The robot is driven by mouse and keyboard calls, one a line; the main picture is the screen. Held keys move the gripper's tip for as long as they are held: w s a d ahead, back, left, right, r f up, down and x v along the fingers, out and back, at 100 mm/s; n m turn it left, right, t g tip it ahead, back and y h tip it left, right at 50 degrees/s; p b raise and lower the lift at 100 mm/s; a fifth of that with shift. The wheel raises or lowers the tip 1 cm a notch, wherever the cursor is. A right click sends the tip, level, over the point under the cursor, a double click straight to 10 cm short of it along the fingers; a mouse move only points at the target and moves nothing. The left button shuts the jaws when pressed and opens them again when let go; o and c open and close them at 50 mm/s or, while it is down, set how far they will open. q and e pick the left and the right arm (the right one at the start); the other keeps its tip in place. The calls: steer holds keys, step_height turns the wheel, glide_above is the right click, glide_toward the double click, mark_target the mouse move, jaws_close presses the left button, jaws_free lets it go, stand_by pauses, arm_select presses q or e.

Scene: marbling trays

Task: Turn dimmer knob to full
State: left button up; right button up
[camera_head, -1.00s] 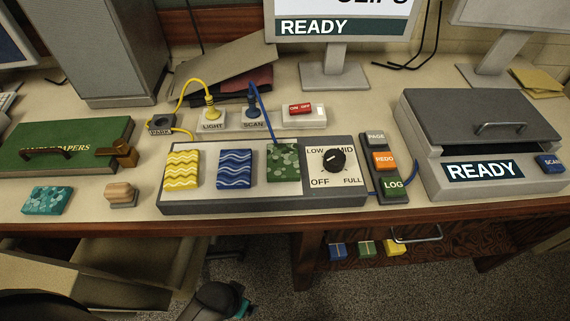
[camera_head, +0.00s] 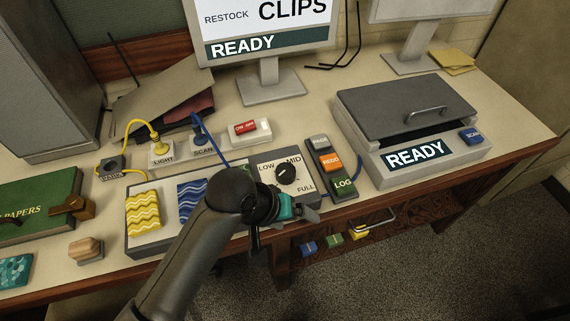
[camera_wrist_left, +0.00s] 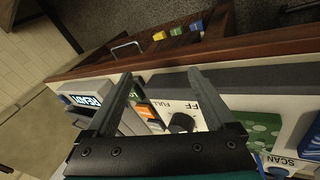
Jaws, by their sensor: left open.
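The black dimmer knob (camera_head: 286,174) sits on a white plate marked LOW, MID and FULL, at the right end of the grey control panel (camera_head: 137,252). I cannot tell for sure where its pointer is set. My left gripper (camera_head: 309,211) is at the panel's front edge, just in front of the knob and slightly right. In the left wrist view, its two open fingers (camera_wrist_left: 160,73) are apart and empty. The knob (camera_wrist_left: 182,123) shows between them, near the right finger. The OFF label is hidden by my arm in the head view. My right gripper is not in view.
A strip with PAGE, REDO and LOG buttons (camera_head: 331,162) stands close right of the knob. A grey scanner (camera_head: 440,165) lies further right. Yellow and blue patterned tiles (camera_head: 143,210) sit on the panel's left. An open drawer with small blocks (camera_head: 333,240) is below the table edge.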

arm_select(q)
steer(key=w+d+r+n+g, duration=0.1)
steer(key=w+d+r, duration=0.2)
steer(key=d+r, duration=0.15)
steer(key=n+g+y+p, duration=0.15)
steer(key=n+y, duration=0.35)
steer(key=n, duration=0.5)
glide_toward(285, 169)
step_height(285, 169, down, 9)
steer(key=shift+w+d+f+b, duration=0.1)
steer(key=shift+d+f+b, duration=0.05)
steer(key=shift+b, duration=1)
steer(key=c, duration=1.4)
